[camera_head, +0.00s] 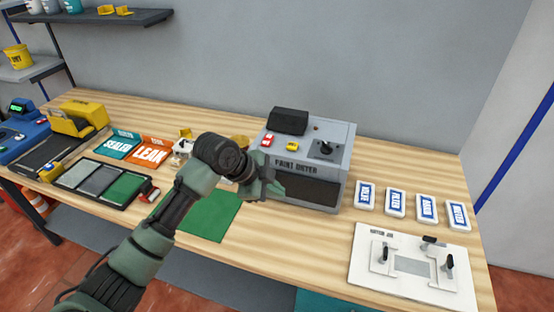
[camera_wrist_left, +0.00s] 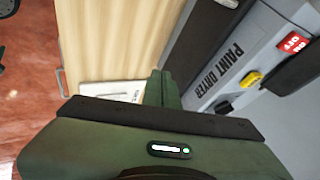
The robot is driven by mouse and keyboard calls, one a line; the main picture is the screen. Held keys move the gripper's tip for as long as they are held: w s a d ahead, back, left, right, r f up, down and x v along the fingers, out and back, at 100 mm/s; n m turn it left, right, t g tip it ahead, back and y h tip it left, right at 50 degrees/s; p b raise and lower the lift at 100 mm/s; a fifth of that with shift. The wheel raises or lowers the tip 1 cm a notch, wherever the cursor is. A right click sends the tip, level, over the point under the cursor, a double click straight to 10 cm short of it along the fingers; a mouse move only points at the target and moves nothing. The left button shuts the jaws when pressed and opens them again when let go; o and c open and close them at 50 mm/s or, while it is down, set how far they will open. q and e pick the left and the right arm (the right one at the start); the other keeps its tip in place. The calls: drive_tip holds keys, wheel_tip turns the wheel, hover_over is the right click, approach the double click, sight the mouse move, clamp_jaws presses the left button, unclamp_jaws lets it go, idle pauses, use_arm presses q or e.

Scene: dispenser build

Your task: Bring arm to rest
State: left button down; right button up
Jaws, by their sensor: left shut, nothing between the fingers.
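My left arm reaches in from the lower left in the head view. My left gripper (camera_head: 268,187) is in front of the grey paint dryer (camera_head: 336,155), above the wooden bench. In the left wrist view its two green fingers (camera_wrist_left: 162,90) are together with nothing between them. The dryer also shows at the right of the left wrist view (camera_wrist_left: 225,65), beside the fingers; I cannot tell whether they touch it. My right gripper does not show in either view.
A green mat (camera_head: 212,217) lies on the bench (camera_head: 290,245) below the arm. A white jig board (camera_head: 370,290) with black-handled clamps and several blue-and-white labelled blocks (camera_head: 396,202) are at the right. Teal and orange trays (camera_head: 150,152) and a yellow-topped machine (camera_head: 80,118) are left.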

use_arm(q)
drive_tip(key=s+a+f+n+y, duration=0.1)
drive_tip(key=s+a+f+n, duration=0.25)
drive_tip(key=s+f, duration=0.3)
drive_tip(key=s+a+f+n, duration=0.2)
drive_tip(key=s+f+n, duration=0.25)
drive_tip(key=s, duration=0.35)
drive_tip(key=s+a+f+n+y, duration=0.1)
drive_tip(key=s+a+n+y, duration=0.1)
drive_tip(key=s+a+n, duration=0.45)
drive_tip(key=s+a+f+n+y, duration=0.2)
drive_tip(key=s+a+n+y, duration=0.15)
drive_tip(key=s+a, duration=0.65)
drive_tip(key=s+d+f+g, duration=0.1)
drive_tip(key=s+f, duration=0.1)
drive_tip(key=f, duration=1.1)
drive_tip(key=s+d+f+g, duration=0.1)
drive_tip(key=s+f, duration=0.1)
drive_tip(key=f, duration=1.1)
drive_tip(key=s+a+f+g, duration=0.1)
drive_tip(key=s+a+f, duration=0.1)
drive_tip(key=s+f, duration=1.4)
drive_tip(key=shift+s+a, duration=0.4)
drive_tip(key=shift+s, duration=0.2)
